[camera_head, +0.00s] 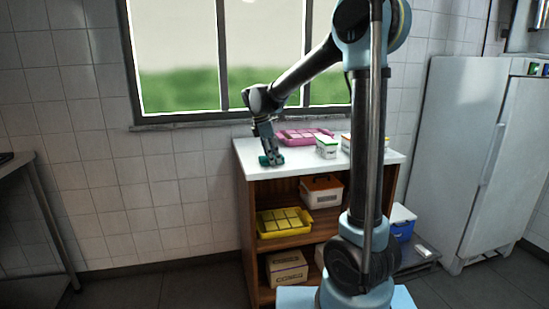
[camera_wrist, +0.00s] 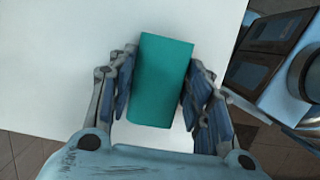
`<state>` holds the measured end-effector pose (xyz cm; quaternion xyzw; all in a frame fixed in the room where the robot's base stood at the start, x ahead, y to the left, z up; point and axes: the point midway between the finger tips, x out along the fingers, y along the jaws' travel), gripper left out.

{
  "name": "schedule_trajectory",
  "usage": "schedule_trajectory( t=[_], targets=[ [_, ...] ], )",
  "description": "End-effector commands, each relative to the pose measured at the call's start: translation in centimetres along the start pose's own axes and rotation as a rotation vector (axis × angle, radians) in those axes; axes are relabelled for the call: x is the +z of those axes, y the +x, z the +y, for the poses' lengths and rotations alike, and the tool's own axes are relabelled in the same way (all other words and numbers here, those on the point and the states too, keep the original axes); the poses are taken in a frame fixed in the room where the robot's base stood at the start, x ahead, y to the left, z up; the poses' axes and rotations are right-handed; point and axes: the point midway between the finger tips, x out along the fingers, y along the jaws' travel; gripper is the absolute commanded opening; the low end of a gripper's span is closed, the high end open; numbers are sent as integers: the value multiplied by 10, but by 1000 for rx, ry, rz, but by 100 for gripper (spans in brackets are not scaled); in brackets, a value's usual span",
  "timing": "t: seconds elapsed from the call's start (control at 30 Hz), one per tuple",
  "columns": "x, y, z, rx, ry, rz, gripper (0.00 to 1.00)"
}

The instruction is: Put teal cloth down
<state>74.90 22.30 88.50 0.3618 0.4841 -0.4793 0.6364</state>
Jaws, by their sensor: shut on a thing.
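The teal cloth (camera_wrist: 162,82) is a rectangular, block-like piece between the two fingers of my gripper (camera_wrist: 162,90) in the wrist view. My gripper is shut on it, one finger on each long side. In the head view my gripper (camera_head: 270,156) points down at the left part of the white counter top (camera_head: 300,164), and the cloth (camera_head: 271,160) shows as a small teal patch at its tips. The cloth is at or just above the counter; I cannot tell whether it touches.
A pink tray (camera_head: 303,137) stands at the back of the counter, with a white and green box (camera_head: 326,148) to its right. Shelves below hold a yellow tray (camera_head: 284,222) and a white bin (camera_head: 321,192). The counter's left front is clear.

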Motion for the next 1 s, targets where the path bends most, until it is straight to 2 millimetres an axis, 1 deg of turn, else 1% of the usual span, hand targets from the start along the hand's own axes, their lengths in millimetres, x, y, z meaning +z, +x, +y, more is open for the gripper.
schedule_trajectory(
  t=[0.37,0.4,0.43,0.5,0.53,0.57,0.67,0.7,0.73,0.77,0.87,1.0],
  targets=[
    [-1,8,0,-1,1,1,27],
    [-1,9,0,-1,2,1,25],
    [-1,10,0,-2,2,2,25],
    [-1,14,0,-3,2,3,19],
    [-2,15,0,-5,2,3,19],
    [-2,16,1,-6,2,4,15],
    [-2,19,3,-11,0,6,16],
    [-2,20,4,-13,-1,6,57],
    [-2,20,5,-15,-2,7,64],
    [-2,21,6,-15,-2,7,66],
    [-3,21,7,-14,-2,7,66],
    [-2,16,3,-6,1,5,66]
  ],
)
